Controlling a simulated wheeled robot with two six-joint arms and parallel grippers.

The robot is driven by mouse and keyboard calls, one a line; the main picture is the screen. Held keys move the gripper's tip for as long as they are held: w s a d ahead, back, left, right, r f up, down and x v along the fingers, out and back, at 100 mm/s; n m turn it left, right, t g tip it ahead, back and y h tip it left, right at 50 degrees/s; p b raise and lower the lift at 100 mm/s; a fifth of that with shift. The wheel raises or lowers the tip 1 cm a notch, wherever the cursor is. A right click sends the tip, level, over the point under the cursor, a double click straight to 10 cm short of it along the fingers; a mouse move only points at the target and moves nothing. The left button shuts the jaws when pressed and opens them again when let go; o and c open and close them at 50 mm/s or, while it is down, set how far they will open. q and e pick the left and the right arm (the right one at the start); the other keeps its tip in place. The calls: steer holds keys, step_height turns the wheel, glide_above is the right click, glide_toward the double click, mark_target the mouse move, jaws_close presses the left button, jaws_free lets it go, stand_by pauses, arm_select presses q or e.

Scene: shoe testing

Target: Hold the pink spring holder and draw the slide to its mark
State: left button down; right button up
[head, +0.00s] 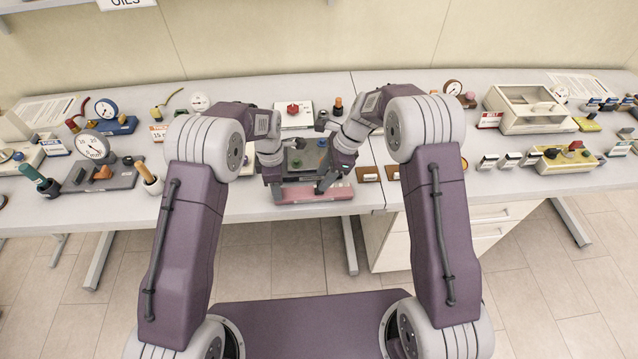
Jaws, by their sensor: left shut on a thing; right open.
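The pink spring holder (312,194) lies near the front edge of the table, between my two arms. My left gripper (277,188) is shut at the left end of the pink holder. My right gripper (326,184) is open over the right part of the holder; I cannot tell whether it touches. The slide and its mark are too small and too covered by my wrists to make out.
A white box with a red knob (292,108) stands behind the holder. Gauge units (92,146) crowd the left. A beige case (530,108) and a yellow tray (566,160) stand at the right. Small brown blocks (368,174) lie close to my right gripper.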

mark_target(319, 183)
steer(key=x, duration=0.4)
jaws_close()
stand_by(1.4)
